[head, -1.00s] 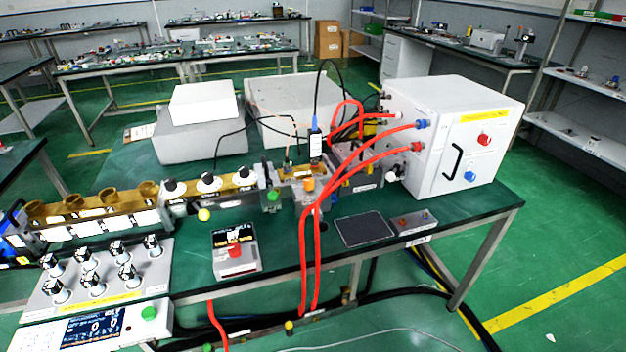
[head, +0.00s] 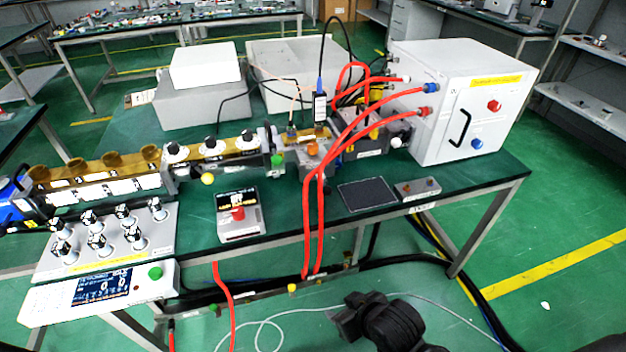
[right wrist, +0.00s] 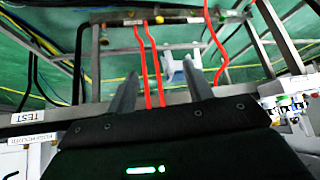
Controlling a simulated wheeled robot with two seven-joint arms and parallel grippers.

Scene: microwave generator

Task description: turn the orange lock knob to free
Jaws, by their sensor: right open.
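The orange lock knob (head: 312,150) sits on the brass waveguide section near the middle of the bench in the head view, just left of the red hoses. It is small, and its turn position cannot be read. My right gripper (head: 352,318) shows black at the bottom of the head view, in front of the bench and well away from the knob. In the right wrist view its two fingers (right wrist: 160,70) are apart with nothing gripped between them. The knob cannot be made out in that view. My left gripper is not in view.
Red hoses (head: 312,225) hang over the bench's front edge, between my right gripper and the knob. A white cabinet (head: 440,100) stands right of the knob. A red-button box (head: 240,215) and a dark pad (head: 367,194) lie nearer the front edge.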

